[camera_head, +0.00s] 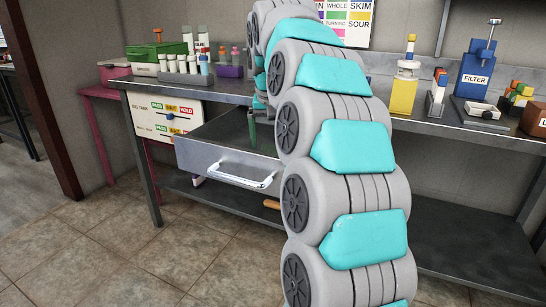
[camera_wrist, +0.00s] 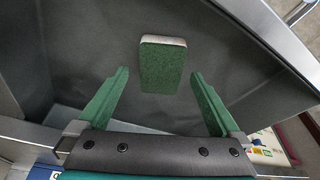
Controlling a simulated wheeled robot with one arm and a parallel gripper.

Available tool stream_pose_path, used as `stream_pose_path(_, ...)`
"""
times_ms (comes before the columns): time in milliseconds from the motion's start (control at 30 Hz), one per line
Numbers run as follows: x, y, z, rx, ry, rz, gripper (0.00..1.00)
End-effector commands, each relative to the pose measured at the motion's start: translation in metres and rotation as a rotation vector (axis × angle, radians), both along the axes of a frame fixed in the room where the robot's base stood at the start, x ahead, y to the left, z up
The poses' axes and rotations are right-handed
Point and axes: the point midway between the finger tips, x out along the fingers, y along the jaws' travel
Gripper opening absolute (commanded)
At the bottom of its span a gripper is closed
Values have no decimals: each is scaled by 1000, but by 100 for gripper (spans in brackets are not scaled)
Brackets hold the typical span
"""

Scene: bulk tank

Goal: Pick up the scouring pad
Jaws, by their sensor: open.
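The scouring pad (camera_wrist: 162,67) is a green block with a pale edge at its far end. In the wrist view it lies on the grey floor of the open drawer (camera_head: 222,166). My gripper (camera_wrist: 159,76) is open, its two green fingers on either side of and short of the pad, with nothing between them that I can see held. In the head view one green finger (camera_head: 252,129) shows over the drawer. My arm hides the rest of the gripper, and the pad cannot be made out there.
The drawer's walls and its front with a white handle (camera_head: 240,176) surround the pad. The steel counter (camera_head: 420,122) above carries bottles, a green box (camera_head: 157,51), a yellow dispenser (camera_head: 403,90) and a blue filter canister (camera_head: 476,70). A lower shelf (camera_head: 430,240) runs beneath.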

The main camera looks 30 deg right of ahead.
Motion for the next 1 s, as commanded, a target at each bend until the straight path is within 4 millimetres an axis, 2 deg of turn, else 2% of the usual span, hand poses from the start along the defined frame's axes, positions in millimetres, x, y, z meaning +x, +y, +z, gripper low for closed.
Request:
stream_pose_path(400, 20, -9, -43, 0, 1, 0, 100)
stream_pose_path(633, 20, -9, -46, -1, 0, 0, 100)
stream_pose_path(1000, 21, -9, -46, -1, 0, 0, 60)
